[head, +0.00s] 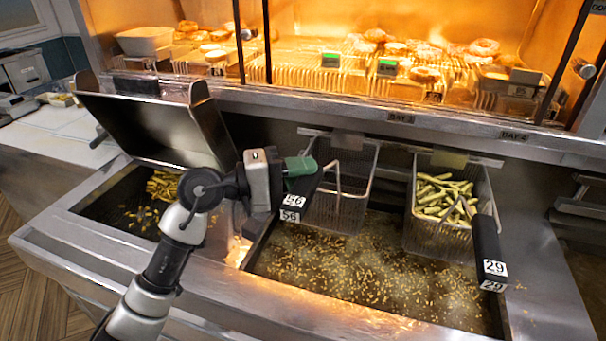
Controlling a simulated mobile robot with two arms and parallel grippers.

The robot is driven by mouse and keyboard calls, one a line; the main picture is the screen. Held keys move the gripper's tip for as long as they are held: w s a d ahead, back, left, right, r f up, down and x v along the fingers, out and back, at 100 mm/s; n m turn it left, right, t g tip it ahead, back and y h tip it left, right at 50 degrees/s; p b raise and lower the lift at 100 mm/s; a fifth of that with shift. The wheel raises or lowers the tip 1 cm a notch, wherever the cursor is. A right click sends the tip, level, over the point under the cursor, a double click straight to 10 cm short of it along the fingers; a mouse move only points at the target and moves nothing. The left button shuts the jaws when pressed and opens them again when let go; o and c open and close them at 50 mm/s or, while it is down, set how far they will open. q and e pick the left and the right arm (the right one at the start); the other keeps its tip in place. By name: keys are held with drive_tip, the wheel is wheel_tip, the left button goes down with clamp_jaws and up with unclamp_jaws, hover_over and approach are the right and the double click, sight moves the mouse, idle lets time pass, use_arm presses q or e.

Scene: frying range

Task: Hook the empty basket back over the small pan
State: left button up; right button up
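The empty wire basket (352,205), with a black handle (305,199) tagged 56, hangs at the back left of the wide oil pan (350,272). The smaller pan (108,207) is at the left, with golden pieces in its oil and a raised steel lid (150,128) behind it. My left gripper (303,167) is at the upper end of the black handle, its green fingertip against or just beside it. The other finger is hidden, so its grip is unclear. My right gripper is out of view.
A second basket (440,235), filled with fries and tagged 29, hangs at the right of the wide pan. A steel divider separates the two pans. A lit warming shelf with breaded food (400,65) runs along the back. The front steel ledge is clear.

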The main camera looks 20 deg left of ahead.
use_arm(q)
drive_tip(key=o, duration=0.5)
drive_tip(key=shift+f, duration=0.1)
drive_tip(key=b+v, duration=0.5)
drive_tip(key=v, duration=0.5)
drive_tip(key=shift+s+a, duration=0.2)
drive_tip(key=shift+a, duration=0.2)
